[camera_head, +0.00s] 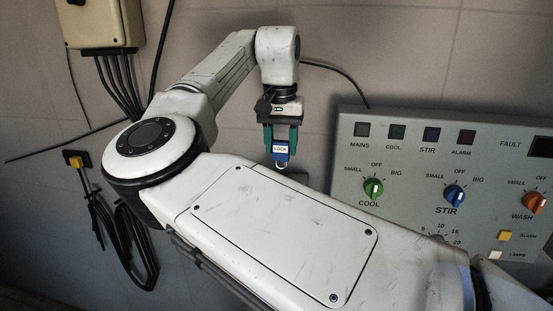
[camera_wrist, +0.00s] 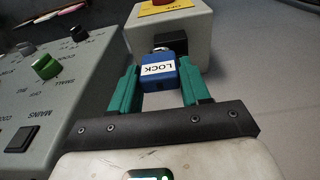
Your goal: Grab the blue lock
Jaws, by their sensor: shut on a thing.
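The blue lock (camera_wrist: 158,72) has a white label reading LOCK and sits between the green fingers of my gripper (camera_wrist: 160,88) in the wrist view. The gripper is shut on it. In the head view the blue lock (camera_head: 281,151) hangs between the downward-pointing green fingers of my gripper (camera_head: 281,140). In the wrist view a metal shackle shows at the lock's far end, against a dark opening in a grey box (camera_wrist: 172,35). I cannot tell whether the shackle is still through anything there.
The grey box has a yellow plate (camera_wrist: 165,6) and a red part on top. A control panel (camera_head: 400,150) with green, blue and orange knobs stands right of my gripper. A cable box (camera_head: 100,22) and coiled black cable (camera_head: 130,245) hang on the wall at left.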

